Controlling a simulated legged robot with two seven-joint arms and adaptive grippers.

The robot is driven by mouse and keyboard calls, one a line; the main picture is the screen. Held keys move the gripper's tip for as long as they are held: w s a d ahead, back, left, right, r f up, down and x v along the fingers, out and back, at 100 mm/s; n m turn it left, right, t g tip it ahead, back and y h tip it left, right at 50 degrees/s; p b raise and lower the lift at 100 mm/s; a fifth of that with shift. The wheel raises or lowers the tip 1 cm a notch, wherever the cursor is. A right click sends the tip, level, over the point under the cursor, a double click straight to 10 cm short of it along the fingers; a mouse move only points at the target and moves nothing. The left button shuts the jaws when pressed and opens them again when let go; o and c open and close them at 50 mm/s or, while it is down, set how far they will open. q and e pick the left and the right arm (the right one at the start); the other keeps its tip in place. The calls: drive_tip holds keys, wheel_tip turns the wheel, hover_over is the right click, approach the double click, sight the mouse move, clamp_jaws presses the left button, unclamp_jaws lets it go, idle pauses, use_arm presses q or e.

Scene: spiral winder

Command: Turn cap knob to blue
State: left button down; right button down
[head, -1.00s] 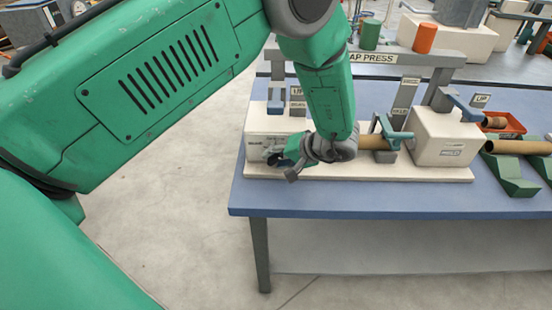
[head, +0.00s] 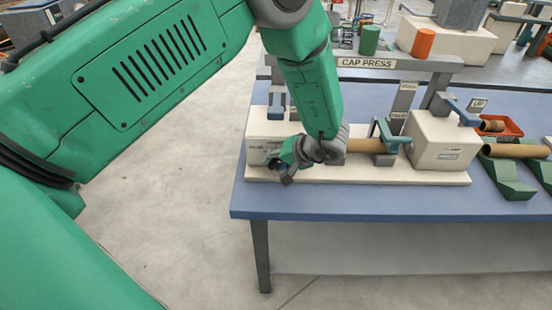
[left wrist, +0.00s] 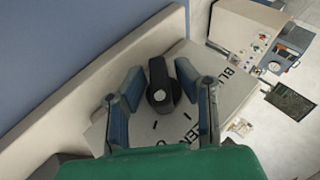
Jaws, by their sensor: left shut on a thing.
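The black cap knob (left wrist: 160,88) is on the pale face of a housing with dark lettering (left wrist: 228,88), of which "BL" at the right and "EN" near the bottom can be read. My left gripper (left wrist: 163,92) has its blue-grey fingers on both sides of the knob and is shut on it. In the head view my left gripper (head: 283,168) is at the left housing (head: 257,142) of the cap press, and it hides most of the knob. I cannot tell for certain which label the knob points to. My right gripper is in neither view.
A brown tube (head: 368,146) lies along the press, with a teal clamp (head: 388,138) by it. A second white housing (head: 440,142) stands at the right. A red bin (head: 502,128) and green cradles (head: 508,178) are further right. The blue table's (head: 350,202) front strip is clear.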

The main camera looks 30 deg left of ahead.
use_arm(q)
drive_tip(key=t+h+p, duration=0.1)
drive_tip(key=h+p, duration=0.1)
drive_tip(key=shift+r+n+p, duration=0.2)
drive_tip(key=shift+n+p, duration=0.1)
drive_tip(key=shift+h, duration=0.5)
drive_tip(key=shift+f+t+h, duration=0.15)
drive_tip(key=shift+t+h, duration=0.55)
drive_tip(key=shift+h, duration=0.1)
drive_tip(key=shift+f+n+h, duration=0.1)
drive_tip(key=shift+n+h, duration=0.2)
drive_tip(key=n+t+h+b, duration=0.1)
drive_tip(key=t+h+b, duration=0.2)
drive_tip(key=b, duration=0.6)
drive_tip(key=n+t+h+b, duration=0.1)
drive_tip(key=t+h+b, duration=0.3)
drive_tip(key=b, duration=0.6)
drive_tip(key=shift+w+a+f+n+h, duration=0.1)
drive_tip(key=shift+n+h, duration=0.1)
drive_tip(key=shift+h, duration=0.35)
drive_tip(key=shift+w+n+h, duration=0.1)
drive_tip(key=shift+n+h, duration=0.1)
drive_tip(key=shift+h, duration=0.35)
drive_tip(key=shift+r+t+h+b, duration=0.3)
drive_tip(key=shift+t+b, duration=0.1)
drive_tip(key=shift+b, duration=0.4)
